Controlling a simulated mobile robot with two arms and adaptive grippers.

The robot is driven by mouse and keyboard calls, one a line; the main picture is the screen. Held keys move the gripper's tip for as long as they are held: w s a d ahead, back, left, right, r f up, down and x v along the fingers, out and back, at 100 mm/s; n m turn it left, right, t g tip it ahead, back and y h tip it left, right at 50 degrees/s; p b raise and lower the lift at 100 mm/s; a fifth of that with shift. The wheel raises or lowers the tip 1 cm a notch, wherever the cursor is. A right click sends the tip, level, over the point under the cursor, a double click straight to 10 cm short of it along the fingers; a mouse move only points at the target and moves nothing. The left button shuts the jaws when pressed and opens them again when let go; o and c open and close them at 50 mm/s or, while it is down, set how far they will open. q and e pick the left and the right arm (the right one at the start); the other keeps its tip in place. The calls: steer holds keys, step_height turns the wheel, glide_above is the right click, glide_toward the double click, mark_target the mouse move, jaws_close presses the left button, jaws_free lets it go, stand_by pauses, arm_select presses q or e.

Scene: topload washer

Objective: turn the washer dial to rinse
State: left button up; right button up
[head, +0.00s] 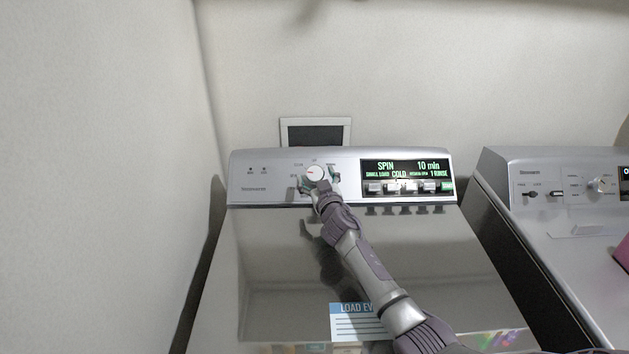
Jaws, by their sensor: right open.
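The washer dial (316,173) is a round white knob on the left part of the washer's grey control panel (268,190). A small reddish mark shows on its face. My right gripper (319,179) is at the dial, open, with one finger on each side of it. I cannot tell whether the fingers touch the knob. The small labels around the dial are partly covered and too small to read surely. The washer's display (406,169) reads SPIN, 10 min, COLD and 1 RINSE. My left gripper is not in view.
A row of push buttons (408,187) sits under the display, right of my gripper. The washer's glossy lid (270,260) lies closed under my arm, with a blue and white label (350,322). A second machine (545,215) stands at the right. A wall is close behind.

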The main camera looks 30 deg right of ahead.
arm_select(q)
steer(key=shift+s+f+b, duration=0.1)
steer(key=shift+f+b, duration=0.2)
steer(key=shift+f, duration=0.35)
arm_select(e)
steer(key=shift+x, duration=1.05)
steer(key=shift+a, duration=0.1)
steer(key=c, duration=1.2)
steer(key=shift+r+n+y+p, duration=0.2)
steer(key=shift+n+y+p, duration=0.1)
steer(key=shift+p, duration=0.15)
steer(key=n+y+p, duration=0.4)
steer(key=n+p, duration=0.1)
steer(key=p, duration=0.1)
steer(key=shift+r+g, duration=0.15)
steer(key=shift+g, duration=0.15)
steer(key=shift+n+g+y+p, duration=0.3)
steer(key=shift+n+y+p, duration=0.35)
steer(key=shift+n+y, duration=0.3)
arm_select(q)
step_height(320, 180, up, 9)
steer(key=shift+p, duration=0.35)
arm_select(e)
steer(key=shift+f+n+g+y, duration=0.3)
steer(key=shift+n+g+y, duration=0.3)
steer(key=shift+n+y, duration=0.5)
steer(key=shift+n, duration=0.35)
